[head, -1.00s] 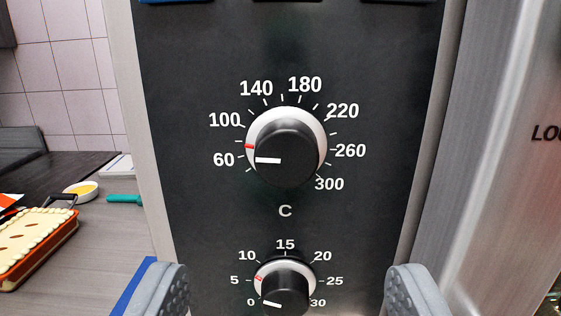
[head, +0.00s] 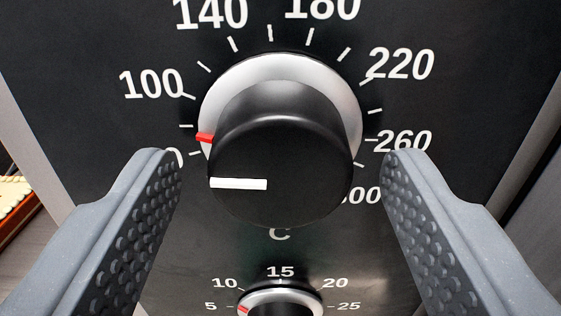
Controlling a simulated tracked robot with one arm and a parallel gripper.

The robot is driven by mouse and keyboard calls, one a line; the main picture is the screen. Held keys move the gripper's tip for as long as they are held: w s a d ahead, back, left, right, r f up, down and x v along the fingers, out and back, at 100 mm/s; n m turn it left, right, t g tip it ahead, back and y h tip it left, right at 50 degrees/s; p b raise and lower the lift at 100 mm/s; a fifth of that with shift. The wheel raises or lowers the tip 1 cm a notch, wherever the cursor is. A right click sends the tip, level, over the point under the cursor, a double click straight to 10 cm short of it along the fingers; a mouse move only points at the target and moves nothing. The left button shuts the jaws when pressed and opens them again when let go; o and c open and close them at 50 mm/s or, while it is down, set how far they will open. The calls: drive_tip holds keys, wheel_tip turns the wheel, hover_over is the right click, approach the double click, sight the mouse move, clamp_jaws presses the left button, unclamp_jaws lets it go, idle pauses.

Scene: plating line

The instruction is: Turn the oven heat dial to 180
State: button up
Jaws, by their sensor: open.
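The oven heat dial (head: 285,150) is a black round knob on a silver ring, marked C below. Its white line points left, and the red mark on the ring sits between 100 and the partly hidden 60. The 180 mark (head: 322,8) is at the top, right of centre, cut by the picture edge. My gripper (head: 280,165) is open, with one grey studded finger on each side of the knob. Both fingers are apart from it in the picture.
A smaller dial (head: 280,308) with numbers such as 10, 15 and 20 sits below, cut by the lower edge. The black panel (head: 90,60) fills most of the view. A bit of a baked dish (head: 14,205) shows at the far left.

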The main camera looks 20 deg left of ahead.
drive_tip(key=c, duration=1)
drive_tip(key=shift+o, duration=0.2)
drive_tip(key=shift+m, duration=0.3)
drive_tip(key=m, duration=0.4)
drive_tip(key=shift+a+f+b, duration=0.1)
drive_tip(key=shift+b, duration=0.3)
drive_tip(key=m, duration=0.5)
drive_tip(key=shift+m, duration=0.4)
drive_tip(key=m+b, duration=0.1)
drive_tip(key=m, duration=0.4)
drive_tip(key=shift+a, duration=0.1)
drive_tip(key=m, duration=0.4)
drive_tip(key=shift+m+b, duration=0.3)
drive_tip(key=shift+m, duration=0.3)
